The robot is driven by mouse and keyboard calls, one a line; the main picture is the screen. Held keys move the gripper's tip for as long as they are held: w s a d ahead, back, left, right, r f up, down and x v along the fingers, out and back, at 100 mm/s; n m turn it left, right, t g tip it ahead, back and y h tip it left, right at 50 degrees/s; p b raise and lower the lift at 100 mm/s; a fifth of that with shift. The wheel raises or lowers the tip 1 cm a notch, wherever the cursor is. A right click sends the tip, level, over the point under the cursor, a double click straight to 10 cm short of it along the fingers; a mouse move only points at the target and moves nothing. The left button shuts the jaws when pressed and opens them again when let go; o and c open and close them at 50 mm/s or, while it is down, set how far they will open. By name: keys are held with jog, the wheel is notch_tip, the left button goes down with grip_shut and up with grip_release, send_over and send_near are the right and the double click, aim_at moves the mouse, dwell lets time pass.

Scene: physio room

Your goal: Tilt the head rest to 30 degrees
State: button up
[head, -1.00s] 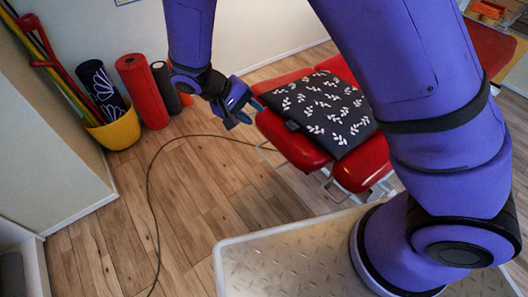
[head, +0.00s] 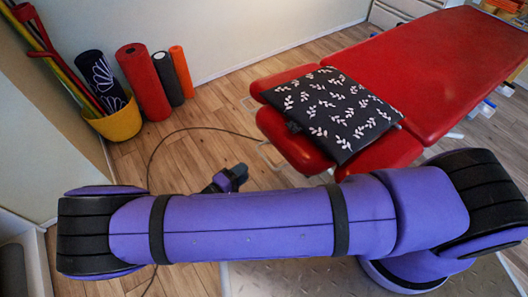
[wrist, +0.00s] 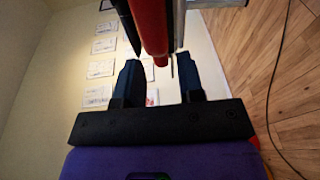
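The head rest is the red padded end section (head: 292,143) of the treatment table, with split pads. A dark cushion with white leaves (head: 335,112) lies over it and hides part of it. My gripper (head: 238,172) is low at the left of the head rest, partly hidden behind my arm. In the wrist view my gripper (wrist: 158,62) is open, its two dark fingers apart. A red padded edge (wrist: 150,25), apparently the head rest, reaches down toward the gap between the fingertips. I cannot tell whether they touch. The tilt angle cannot be read.
The red table top (head: 440,70) extends to the upper right. A yellow bucket (head: 115,122) with rolled items stands at the left wall, beside a red roller (head: 145,82), a black roller and an orange one. A dark cable (head: 165,140) crosses the wooden floor.

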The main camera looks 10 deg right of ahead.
aim_at(263, 156)
notch_tip(263, 156, down, 5)
jog(key=d+n+t, duration=0.1)
jog(key=n+t, duration=0.1)
jog(key=t, duration=0.2)
jog(key=shift+y, duration=0.4)
jog(key=x, duration=1.1)
jog(key=shift+c, duration=0.4)
